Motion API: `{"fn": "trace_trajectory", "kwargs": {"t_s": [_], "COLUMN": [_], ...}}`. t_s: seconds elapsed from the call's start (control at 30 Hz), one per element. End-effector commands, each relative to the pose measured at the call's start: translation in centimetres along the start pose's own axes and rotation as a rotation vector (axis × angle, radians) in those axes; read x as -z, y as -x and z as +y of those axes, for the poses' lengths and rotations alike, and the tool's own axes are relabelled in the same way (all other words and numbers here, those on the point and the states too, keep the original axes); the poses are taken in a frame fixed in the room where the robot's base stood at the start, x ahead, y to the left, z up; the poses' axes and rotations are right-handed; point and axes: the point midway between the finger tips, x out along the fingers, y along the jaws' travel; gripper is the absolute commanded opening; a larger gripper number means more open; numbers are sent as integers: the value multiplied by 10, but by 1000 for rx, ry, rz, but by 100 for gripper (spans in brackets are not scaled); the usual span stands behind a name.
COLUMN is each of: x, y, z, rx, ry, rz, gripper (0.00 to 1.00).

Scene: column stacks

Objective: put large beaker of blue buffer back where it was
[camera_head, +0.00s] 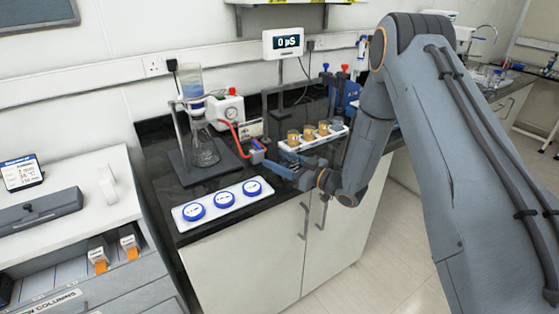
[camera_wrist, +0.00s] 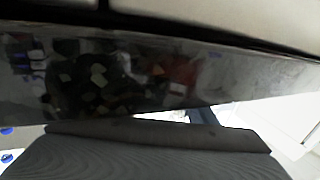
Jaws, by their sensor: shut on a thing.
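My gripper (camera_head: 272,166) is low over the front part of the black bench, reaching left from my wrist. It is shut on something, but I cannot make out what. A small blue and red part (camera_head: 257,152) lies right at its tip, at the end of a red tube; I cannot tell whether they touch. I see no beaker that I can be sure is the large beaker of blue buffer. A clear glass vessel with a bluish tint (camera_head: 190,82) stands high on the stand at the left. The wrist view shows no fingers or held thing clearly.
A flask (camera_head: 204,150) stands on the stand's dark base (camera_head: 190,175). A white tray with blue round caps (camera_head: 223,199) lies in front. The bench edge is close.

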Motion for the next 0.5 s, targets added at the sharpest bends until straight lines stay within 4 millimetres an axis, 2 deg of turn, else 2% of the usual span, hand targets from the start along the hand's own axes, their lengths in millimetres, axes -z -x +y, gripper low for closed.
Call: {"fn": "trace_trajectory", "kwargs": {"t_s": [0.03,0.1,0.13,0.5], "x": [-1,0,0,4], "y": [0,0,0,0], "z": [0,0,0,0], "rx": [0,0,0,0], "ry": [0,0,0,0], "rz": [0,0,0,0], "gripper": [57,69,71,71]}}
